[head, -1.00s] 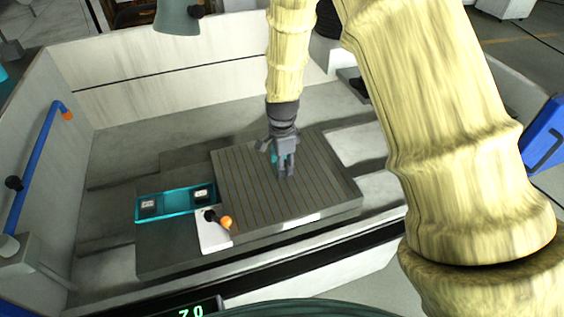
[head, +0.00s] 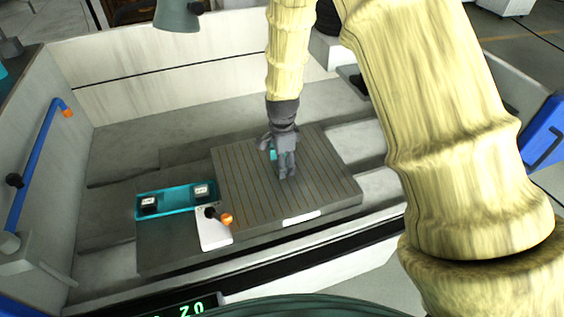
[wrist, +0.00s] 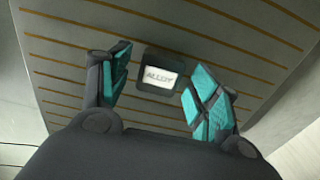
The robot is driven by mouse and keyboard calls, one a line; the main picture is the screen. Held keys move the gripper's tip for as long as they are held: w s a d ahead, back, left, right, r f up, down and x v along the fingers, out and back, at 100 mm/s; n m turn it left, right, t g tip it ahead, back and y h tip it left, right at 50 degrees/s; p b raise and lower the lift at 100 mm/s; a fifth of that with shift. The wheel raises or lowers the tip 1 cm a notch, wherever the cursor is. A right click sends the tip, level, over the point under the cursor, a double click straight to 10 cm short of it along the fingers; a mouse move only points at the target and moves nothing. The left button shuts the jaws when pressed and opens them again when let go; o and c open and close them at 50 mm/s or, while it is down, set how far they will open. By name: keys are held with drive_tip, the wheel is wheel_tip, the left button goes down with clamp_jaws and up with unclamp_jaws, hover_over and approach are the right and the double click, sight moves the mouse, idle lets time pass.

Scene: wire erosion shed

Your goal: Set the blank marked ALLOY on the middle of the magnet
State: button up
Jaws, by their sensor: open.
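The blank marked ALLOY (wrist: 158,74) is a small dark block with a white label, resting on the grooved grey magnet plate (wrist: 70,50) in the wrist view. My gripper (wrist: 160,90) is open, its teal-padded fingers on either side of the blank with gaps showing. In the head view the magnet (head: 330,190) lies in the tank, and my gripper (head: 285,172) is over its middle part. The blank is hidden there behind the gripper.
A teal tray (head: 175,203) left of the magnet holds two labelled blanks, a left one (head: 148,202) and a right one (head: 201,190). An orange-knobbed lever (head: 226,219) stands at the magnet's front left corner. Tank walls surround the work area.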

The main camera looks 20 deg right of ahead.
wheel_tip(320, 180, up, 12)
drive_tip(key=b, duration=0.3)
idle(0.4)
idle(1.3)
